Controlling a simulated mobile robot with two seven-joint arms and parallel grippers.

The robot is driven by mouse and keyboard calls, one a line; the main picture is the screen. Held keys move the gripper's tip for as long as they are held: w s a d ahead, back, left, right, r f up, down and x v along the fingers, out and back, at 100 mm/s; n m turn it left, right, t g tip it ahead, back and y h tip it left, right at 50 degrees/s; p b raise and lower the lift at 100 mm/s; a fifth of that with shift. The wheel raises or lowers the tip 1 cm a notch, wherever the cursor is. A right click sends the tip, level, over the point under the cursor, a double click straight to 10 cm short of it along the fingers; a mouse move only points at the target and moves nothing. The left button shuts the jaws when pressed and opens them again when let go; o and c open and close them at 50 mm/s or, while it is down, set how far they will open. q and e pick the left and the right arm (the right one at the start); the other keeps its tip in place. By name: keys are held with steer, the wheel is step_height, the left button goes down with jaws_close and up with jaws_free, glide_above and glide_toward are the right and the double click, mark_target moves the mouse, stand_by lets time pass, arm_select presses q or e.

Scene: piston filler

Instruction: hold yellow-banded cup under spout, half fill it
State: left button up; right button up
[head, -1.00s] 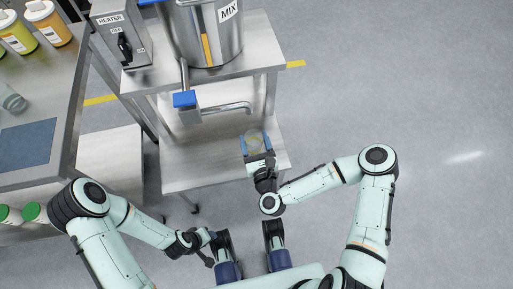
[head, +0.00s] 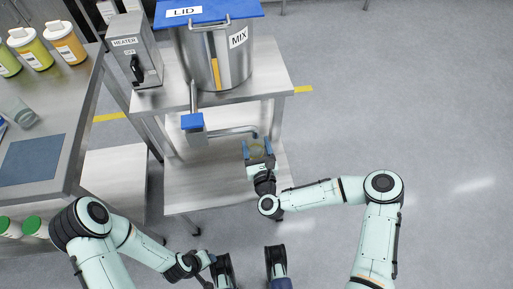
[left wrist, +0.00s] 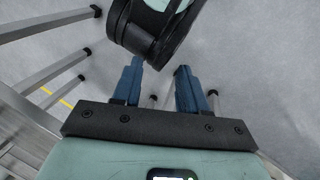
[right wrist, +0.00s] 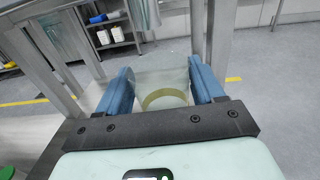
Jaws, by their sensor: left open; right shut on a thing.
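The clear yellow-banded cup (head: 257,154) is in my right gripper (head: 257,147), just in front of the tip of the bent metal spout (head: 232,131) in the head view. Whether the cup's mouth is right under the tip is not clear. In the right wrist view the cup (right wrist: 162,82) stands between the two blue fingers, its yellow band low down; I see no clear fill in it. A blue-topped valve block (head: 192,122) sits at the spout's other end. My left gripper (left wrist: 158,72) is open and empty, low near my base.
A side table (head: 75,120) at left holds several bottles and a clear cup (head: 20,112). Floor at right is clear.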

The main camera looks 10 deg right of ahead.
stand_by(0.3)
arm_select(q)
jaws_close()
steer(key=w+d+r+m+g+h, duration=0.1)
steer(key=w+d+r+g, duration=0.15)
steer(key=w+r, duration=0.4)
steer(key=w+d+r+m+g+h, duration=0.1)
steer(key=w+d+r, duration=0.35)
steer(key=w, duration=0.25)
steer(key=w+d+r+m+t+h, duration=0.1)
steer(key=w+d+r+h, duration=0.2)
steer(key=r, duration=1)
steer(key=w+d+r+m+t, duration=0.1)
steer(key=w+d+r, duration=0.3)
steer(key=r, duration=1)
steer(key=w+d+r+m+t+h, duration=0.2)
steer(key=w+r, duration=0.3)
steer(key=r, duration=0.8)
steer(key=a+r+n+t+y, duration=0.1)
steer(key=a+r+y, duration=0.7)
steer(key=a, duration=0.4)
steer(key=shift+s+a+r+y, duration=0.25)
steer(key=shift+r+y, duration=0.15)
steer(key=shift+y, duration=0.5)
